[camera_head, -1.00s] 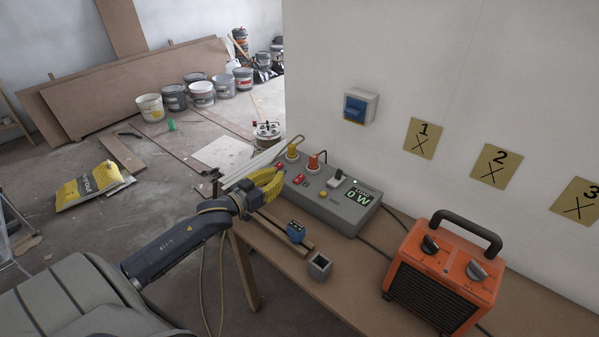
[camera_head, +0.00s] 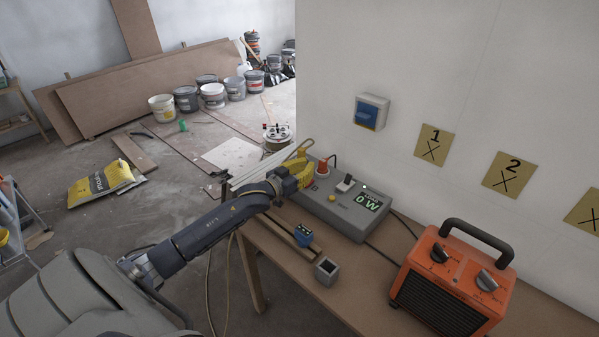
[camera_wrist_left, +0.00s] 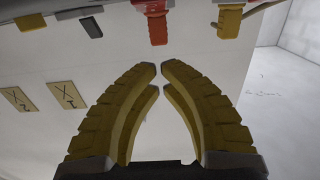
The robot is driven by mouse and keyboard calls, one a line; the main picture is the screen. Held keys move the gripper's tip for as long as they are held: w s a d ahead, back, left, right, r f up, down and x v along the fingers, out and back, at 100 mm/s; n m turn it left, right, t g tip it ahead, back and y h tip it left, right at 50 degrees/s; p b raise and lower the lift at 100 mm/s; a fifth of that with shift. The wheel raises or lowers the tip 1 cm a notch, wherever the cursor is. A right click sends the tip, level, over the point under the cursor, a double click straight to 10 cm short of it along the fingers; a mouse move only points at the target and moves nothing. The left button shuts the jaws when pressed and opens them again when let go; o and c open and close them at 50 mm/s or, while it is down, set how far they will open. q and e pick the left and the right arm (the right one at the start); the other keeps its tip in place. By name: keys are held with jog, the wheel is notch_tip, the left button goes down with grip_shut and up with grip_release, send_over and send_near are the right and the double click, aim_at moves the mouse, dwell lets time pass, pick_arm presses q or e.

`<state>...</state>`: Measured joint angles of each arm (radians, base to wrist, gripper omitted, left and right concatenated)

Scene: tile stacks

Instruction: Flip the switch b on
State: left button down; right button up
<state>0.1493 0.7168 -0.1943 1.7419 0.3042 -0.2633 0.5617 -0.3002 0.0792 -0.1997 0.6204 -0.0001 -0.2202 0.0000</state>
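Any switch letters are too small to read. My left gripper (camera_head: 303,168) is over the box's left end and hides the red rockers there. In the left wrist view its yellow fingertips (camera_wrist_left: 159,69) nearly meet, with nothing between them. The red plug (camera_wrist_left: 155,24) and a yellow plug (camera_wrist_left: 229,20) appear beyond them. My right gripper is not in view.
An orange heater (camera_head: 452,283) stands on the bench (camera_head: 345,304) at right. A blue wall switch (camera_head: 368,113) and numbered cards (camera_head: 434,145) are on the wall.

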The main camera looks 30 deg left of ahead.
pick_arm(q)
jog(key=shift+w+f, duration=0.15)
jog(key=shift+f, duration=0.85)
jog(key=shift+w+f, duration=0.15)
jog(key=shift+f, duration=0.85)
jog(key=shift+w+d+f+g, duration=0.1)
jog(key=shift+w+f+g, duration=0.25)
jog(key=shift+g, duration=0.25)
jog(key=shift+f, duration=0.1)
jog(key=shift+w+d+f, duration=0.1)
jog(key=shift+w, duration=0.15)
jog(key=shift+r, duration=0.2)
